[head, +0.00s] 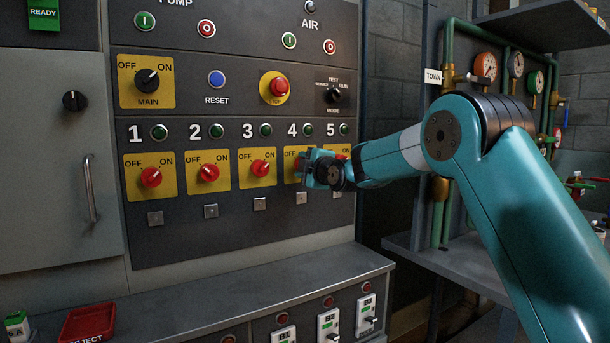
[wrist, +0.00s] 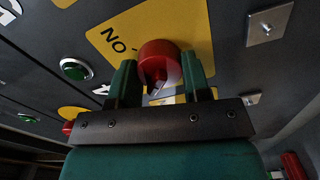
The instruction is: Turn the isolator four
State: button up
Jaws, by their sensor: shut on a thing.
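Isolator four is a red rotary knob on a yellow OFF/ON plate (head: 290,178), below the number 4 on the dark panel. In the head view my gripper (head: 307,168) covers most of it. In the wrist view the red knob (wrist: 158,60) sits between the two green fingers of my gripper (wrist: 160,78), one on each side, shut on it. The wrist picture is turned, so ON reads upside down beside the knob. The pointer's exact setting is hard to tell. A green lamp (head: 308,130) is above the plate and a small square metal plate (head: 301,198) below.
Isolator three (head: 260,168) is just left, with isolators two (head: 209,172) and one (head: 151,177) further left. Isolator five's plate (head: 343,150) is close on the right, partly behind my arm. A grey ledge (head: 220,290) juts out below the panel.

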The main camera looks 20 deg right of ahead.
jog(key=shift+a, duration=0.1)
dwell(0.3)
jog(key=o, duration=0.9)
jog(key=s+d+b, duration=0.1)
jog(key=s, duration=0.4)
jog(key=s+d+b, duration=0.1)
jog(key=s, duration=0.5)
jog(key=s+d+b, duration=0.1)
jog(key=s, duration=0.5)
jog(key=shift+a, duration=0.1)
